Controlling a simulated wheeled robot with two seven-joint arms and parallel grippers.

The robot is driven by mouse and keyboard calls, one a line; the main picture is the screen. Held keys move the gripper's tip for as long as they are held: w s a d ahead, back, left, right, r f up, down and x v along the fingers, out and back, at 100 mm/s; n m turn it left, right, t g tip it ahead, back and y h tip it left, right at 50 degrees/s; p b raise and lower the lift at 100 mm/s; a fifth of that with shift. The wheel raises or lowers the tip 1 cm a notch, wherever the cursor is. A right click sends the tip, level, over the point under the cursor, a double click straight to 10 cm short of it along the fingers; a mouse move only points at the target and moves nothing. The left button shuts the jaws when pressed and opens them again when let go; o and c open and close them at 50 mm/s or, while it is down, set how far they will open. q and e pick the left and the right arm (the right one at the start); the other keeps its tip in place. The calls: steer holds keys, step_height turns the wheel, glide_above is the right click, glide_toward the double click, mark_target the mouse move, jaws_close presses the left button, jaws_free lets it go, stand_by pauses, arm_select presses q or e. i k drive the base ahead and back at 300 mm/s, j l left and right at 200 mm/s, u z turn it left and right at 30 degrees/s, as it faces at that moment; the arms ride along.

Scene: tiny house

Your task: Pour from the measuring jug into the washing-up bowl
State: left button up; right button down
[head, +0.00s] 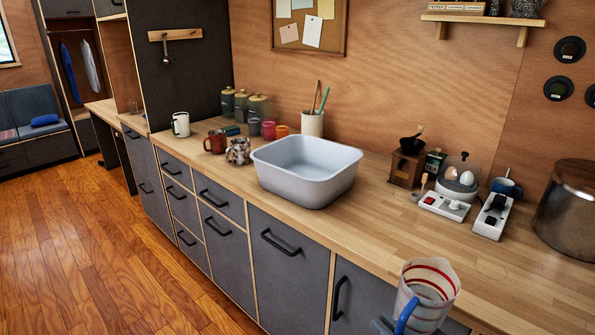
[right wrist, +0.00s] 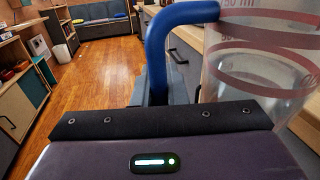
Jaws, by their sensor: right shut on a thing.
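The measuring jug (head: 428,286) is clear with red markings and a blue handle, at the lower right of the head view, in front of the counter's edge. It looks roughly upright. My right gripper (head: 396,326) is shut on its blue handle, mostly cut off by the frame's bottom. In the right wrist view the jug (right wrist: 262,60) and the blue handle (right wrist: 157,45) stand close beyond the gripper. The washing-up bowl (head: 305,186) is pale grey, looks empty and stands on the counter, up and left of the jug. My left gripper is out of view.
Mugs (head: 215,142), small cups and a utensil pot (head: 312,123) stand left of and behind the bowl. A coffee grinder (head: 407,165), egg cooker (head: 458,180), power strips (head: 492,216) and steel pot (head: 568,210) stand to the right. The counter (head: 375,220) right of the bowl is clear.

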mark_target(307, 171)
steer(key=i+j, duration=0.15)
steer(key=j, duration=0.15)
steer(key=i+j+z, duration=0.15)
steer(key=j, duration=0.15)
steer(key=i+j, duration=0.15)
steer(key=j, duration=0.15)
steer(key=i+j+z, duration=0.1)
steer(key=j, duration=0.25)
steer(key=i+j, duration=0.15)
steer(key=j, duration=0.15)
steer(key=z, duration=0.05)
